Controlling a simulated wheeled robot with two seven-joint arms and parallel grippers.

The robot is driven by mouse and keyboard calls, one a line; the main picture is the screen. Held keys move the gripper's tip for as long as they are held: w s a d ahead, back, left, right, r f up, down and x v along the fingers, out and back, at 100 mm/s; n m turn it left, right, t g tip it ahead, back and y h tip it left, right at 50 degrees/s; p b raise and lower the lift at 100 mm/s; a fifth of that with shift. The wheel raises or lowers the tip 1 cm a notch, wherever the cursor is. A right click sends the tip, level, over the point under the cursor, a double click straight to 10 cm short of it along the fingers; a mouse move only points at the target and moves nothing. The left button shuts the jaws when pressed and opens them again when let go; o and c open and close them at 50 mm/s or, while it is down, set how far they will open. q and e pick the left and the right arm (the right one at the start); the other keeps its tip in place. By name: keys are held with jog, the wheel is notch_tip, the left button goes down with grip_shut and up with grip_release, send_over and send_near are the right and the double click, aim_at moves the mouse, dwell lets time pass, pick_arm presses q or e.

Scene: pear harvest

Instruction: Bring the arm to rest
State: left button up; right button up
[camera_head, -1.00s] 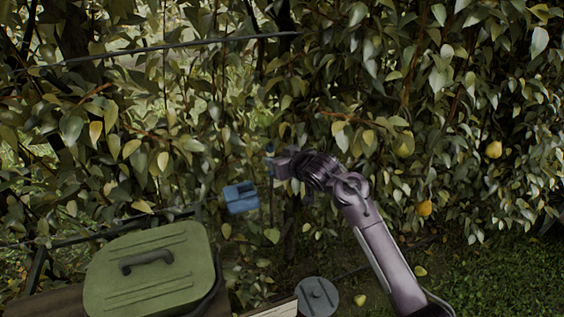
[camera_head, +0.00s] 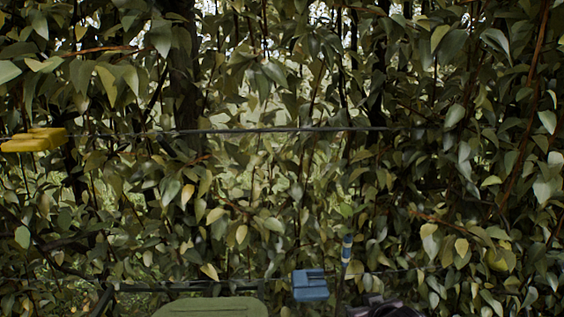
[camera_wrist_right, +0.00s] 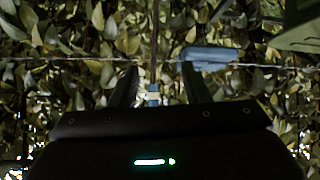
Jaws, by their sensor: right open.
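My right arm (camera_head: 376,305) shows only as a dark purple-grey piece at the bottom edge of the head view, right of centre. In the right wrist view my right gripper (camera_wrist_right: 161,84) is open, its two dark fingers apart. A thin upright stem with a blue band (camera_wrist_right: 153,95) shows between the fingers; I cannot tell how far off it is. Nothing is seen gripped. The blue-banded stem also shows in the head view (camera_head: 347,248). My left gripper is not in view.
A blue box-like clip (camera_head: 310,285) hangs beside the stem. A yellow one (camera_head: 35,140) is at far left. A wire (camera_head: 280,130) crosses dense foliage. A green lid (camera_head: 210,307) is at the bottom edge. A pear (camera_head: 497,258) hangs at right, partly hidden by leaves.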

jog(key=s+a+f+g, duration=0.1)
jog(key=s+f+g, duration=0.15)
jog(key=s, duration=1.05)
jog(key=s+f+g, duration=0.1)
jog(key=s+g, duration=0.3)
jog(key=s, duration=1)
notch_tip(320, 180, down, 31)
jog(key=s+g+b, duration=0.1)
jog(key=g, duration=0.1)
jog(key=s+d+f+h+b, duration=0.1)
jog(key=s+d+f, duration=0.2)
jog(key=s+f, duration=1.7)
jog(key=shift+d+g, duration=0.2)
jog(key=shift+g, duration=0.15)
